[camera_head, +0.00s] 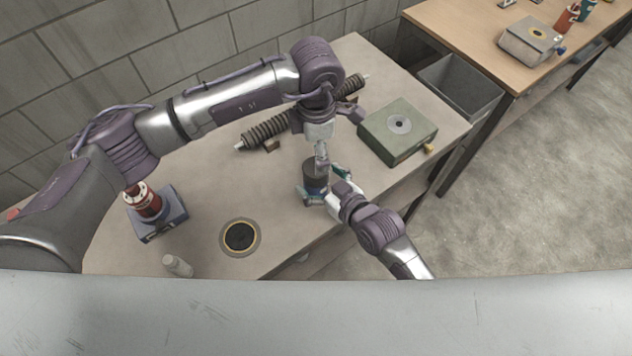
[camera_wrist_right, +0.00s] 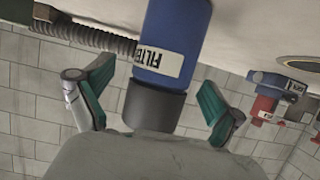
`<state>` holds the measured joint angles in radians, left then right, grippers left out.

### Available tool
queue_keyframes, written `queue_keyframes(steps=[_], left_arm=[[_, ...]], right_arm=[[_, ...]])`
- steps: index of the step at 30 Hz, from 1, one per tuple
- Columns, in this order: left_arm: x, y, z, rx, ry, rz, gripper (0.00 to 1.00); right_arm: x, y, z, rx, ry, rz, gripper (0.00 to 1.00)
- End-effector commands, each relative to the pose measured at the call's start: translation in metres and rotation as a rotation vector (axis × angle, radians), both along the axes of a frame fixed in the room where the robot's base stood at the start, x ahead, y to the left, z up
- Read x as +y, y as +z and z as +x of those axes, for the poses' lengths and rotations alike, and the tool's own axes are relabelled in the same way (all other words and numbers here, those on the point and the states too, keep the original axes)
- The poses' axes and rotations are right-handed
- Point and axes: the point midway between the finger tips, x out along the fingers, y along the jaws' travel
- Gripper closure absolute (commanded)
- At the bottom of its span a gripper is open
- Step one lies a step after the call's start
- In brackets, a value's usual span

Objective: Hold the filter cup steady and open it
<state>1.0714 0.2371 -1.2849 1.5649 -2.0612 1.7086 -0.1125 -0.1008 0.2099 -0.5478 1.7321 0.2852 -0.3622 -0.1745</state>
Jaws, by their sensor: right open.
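The filter cup (camera_head: 315,172) stands upright on the table, with a dark grey upper part and a blue lower body. In the right wrist view the filter cup (camera_wrist_right: 170,45) appears upside down, with a white FILTER label. My right gripper (camera_head: 322,196) is low at the cup; its teal fingers are open on either side of it. In the right wrist view gaps show between the right gripper's fingers (camera_wrist_right: 158,100) and the cup. My left gripper (camera_head: 321,160) points down just above the cup's top; its fingers are too small to read, and contact is unclear.
A green box (camera_head: 390,140) stands right of the cup, with a ribbed tube (camera_head: 267,130) behind. A grey bin (camera_head: 458,86) is beyond.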

Motion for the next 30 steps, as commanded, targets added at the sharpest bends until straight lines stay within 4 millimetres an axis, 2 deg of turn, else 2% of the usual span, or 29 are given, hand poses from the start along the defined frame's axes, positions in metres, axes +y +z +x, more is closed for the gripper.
queue_keyframes(steps=[4,14,30], left_arm=[[-0.0001,0.0,-0.0001,0.0,0.0,0.0,0.15],[-0.0002,-0.0001,-0.0001,0.0,0.0,0.0,0.15],[-0.0001,0.0,-0.0001,0.0,0.0,-0.001,0.15]], right_arm=[[0.0061,-0.0039,0.0076,0.002,0.001,0.0,0.06],[0.0073,-0.0047,0.0092,0.0,0.001,0.0,0.08],[0.0069,-0.0048,0.009,0.001,0.001,0.0,0.98]])
